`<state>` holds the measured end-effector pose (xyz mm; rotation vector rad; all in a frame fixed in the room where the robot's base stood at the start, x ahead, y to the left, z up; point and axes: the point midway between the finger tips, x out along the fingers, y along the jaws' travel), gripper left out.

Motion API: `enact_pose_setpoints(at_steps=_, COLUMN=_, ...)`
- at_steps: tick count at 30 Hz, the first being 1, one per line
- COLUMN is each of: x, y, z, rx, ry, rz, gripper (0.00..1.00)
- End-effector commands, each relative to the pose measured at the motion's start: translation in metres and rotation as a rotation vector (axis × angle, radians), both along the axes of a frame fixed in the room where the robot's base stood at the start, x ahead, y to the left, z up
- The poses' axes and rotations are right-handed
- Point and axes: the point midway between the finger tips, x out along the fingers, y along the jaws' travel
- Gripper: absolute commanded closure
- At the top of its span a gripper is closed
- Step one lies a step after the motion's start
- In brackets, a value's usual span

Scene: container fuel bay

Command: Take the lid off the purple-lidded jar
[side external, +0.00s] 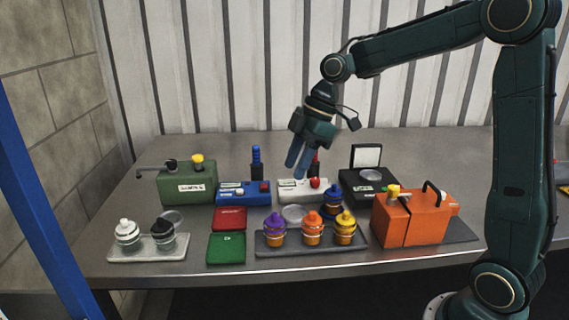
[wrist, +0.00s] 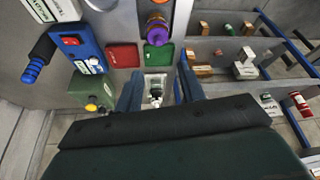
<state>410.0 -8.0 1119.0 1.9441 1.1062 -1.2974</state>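The purple-lidded jar (side external: 274,229) stands upright at the left end of a dark grey tray (side external: 262,250), with its purple lid on top and an amber body below. It also shows near the top of the wrist view (wrist: 157,28). My gripper (side external: 296,168) is up above the bench, higher than the jar and apart from it, with fingers pointing down. In the wrist view its two fingers (wrist: 159,74) are spread with nothing held between them. The jar lies beyond the fingertips in that view.
Orange-lidded (side external: 312,229), yellow-lidded (side external: 345,228) and blue-lidded (side external: 332,202) jars crowd the same tray. A light tray (side external: 148,253) with white- and black-lidded jars stands left. Red (side external: 230,218) and green (side external: 226,247) pads lie between. An orange box (side external: 410,218) stands right.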

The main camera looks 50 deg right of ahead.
Motion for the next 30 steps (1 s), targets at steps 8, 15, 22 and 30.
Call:
enact_pose_setpoints(at_steps=8, x=0.007, y=0.014, z=-0.039, rx=-0.001, ry=0.005, rz=0.002, gripper=0.61)
enact_pose_setpoints(at_steps=15, x=0.012, y=0.022, z=-0.061, rx=0.000, ry=0.001, rz=0.000, gripper=0.61)
enact_pose_setpoints(at_steps=22, x=0.013, y=0.023, z=-0.064, rx=-0.002, ry=0.001, rz=0.000, gripper=0.61)
enact_pose_setpoints(at_steps=30, x=0.017, y=0.026, z=-0.079, rx=-0.002, ry=0.003, rz=0.001, gripper=0.61)
